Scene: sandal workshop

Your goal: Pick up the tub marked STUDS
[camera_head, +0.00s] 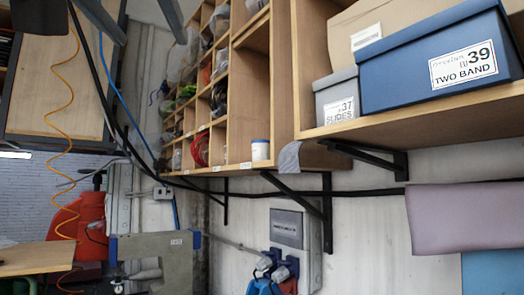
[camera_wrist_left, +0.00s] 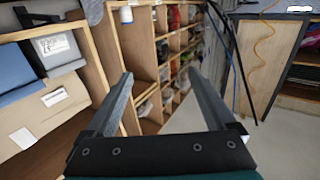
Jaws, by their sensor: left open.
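A small white tub with a blue rim (camera_head: 260,150) stands at the front edge of the wooden shelf, in an open bay left of the boxes. Its marking is too small to read, so I cannot confirm STUDS. A small white tub also shows near the top of the left wrist view (camera_wrist_left: 126,15). My left gripper (camera_head: 151,42) shows at the top left of the head view, apart from the tub. In the left wrist view its two fingers (camera_wrist_left: 160,74) are spread with nothing between them. My right gripper is not in view.
A blue box marked TWO BAND (camera_head: 430,65) and a grey box marked SLIDES (camera_head: 337,97) sit right of the tub. Pigeonholes with wrapped goods (camera_head: 205,75) are to its left. Black brackets (camera_head: 326,210) stick out below the shelf. An orange coiled cord (camera_head: 58,125) hangs at left.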

